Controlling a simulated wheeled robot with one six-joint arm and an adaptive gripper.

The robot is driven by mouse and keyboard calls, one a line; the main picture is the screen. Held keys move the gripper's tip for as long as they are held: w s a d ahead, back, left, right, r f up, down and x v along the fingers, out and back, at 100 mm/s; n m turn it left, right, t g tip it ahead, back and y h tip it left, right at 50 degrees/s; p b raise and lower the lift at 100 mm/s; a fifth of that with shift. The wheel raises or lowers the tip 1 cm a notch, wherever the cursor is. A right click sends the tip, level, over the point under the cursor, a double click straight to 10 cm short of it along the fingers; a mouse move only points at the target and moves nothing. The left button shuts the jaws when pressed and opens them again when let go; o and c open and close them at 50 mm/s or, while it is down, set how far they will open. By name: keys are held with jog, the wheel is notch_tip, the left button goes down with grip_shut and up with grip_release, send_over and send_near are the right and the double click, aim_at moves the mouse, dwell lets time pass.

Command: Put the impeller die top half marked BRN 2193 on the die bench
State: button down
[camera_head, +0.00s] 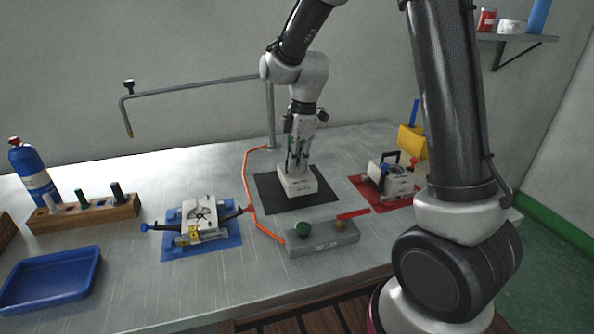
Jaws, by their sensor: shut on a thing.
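My gripper (298,162) points down over the black mat (268,199) in the middle of the metal bench (120,225). It is shut on a light grey die block (298,185). The block is at the mat, level; I cannot tell whether it touches it. Small dark marks show on its front face, too small to read as BRN 2193. A grey die with an open impeller-shaped face (203,215) sits on the blue mat (225,240) to the left. Another light die (392,180) with a dark handle sits on the red mat (362,185) to the right.
An orange hose (247,190) runs along the black mat's left side to a grey block with a green knob (322,240) in front. A wooden tool rack (85,213), blue tray (50,280) and blue bottle (33,172) stand left. A yellow holder (411,142) stands back right.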

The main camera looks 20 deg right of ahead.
aim_at(296, 172)
jog(key=shift+f, duration=1.5)
jog(key=shift+f, duration=0.15)
jog(key=c, duration=1.6)
grip_release()
